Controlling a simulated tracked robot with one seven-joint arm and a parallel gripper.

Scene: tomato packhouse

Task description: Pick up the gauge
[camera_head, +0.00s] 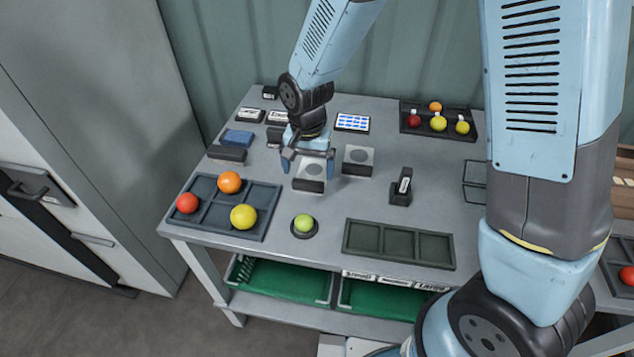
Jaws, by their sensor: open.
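My gripper (308,161) is open, pointing down over a light grey block with a dark front (309,174). Its two fingers straddle the upper part of this block in the picture; I cannot tell whether they touch it. A similar block with a round mark on top (358,157) stands just to the right. A small dark upright device with a white label (403,184) sits in a dark base farther right. Which of these is the gauge I cannot tell for certain. No object is visibly held between the fingers.
On the grey table (320,237), a dark tray (207,217) holds red, orange and yellow tomatoes. A green tomato (303,223) rests on a round dark base. An empty tray (400,244) lies in front. A tablet (352,122) and another fruit tray (462,110) are behind.

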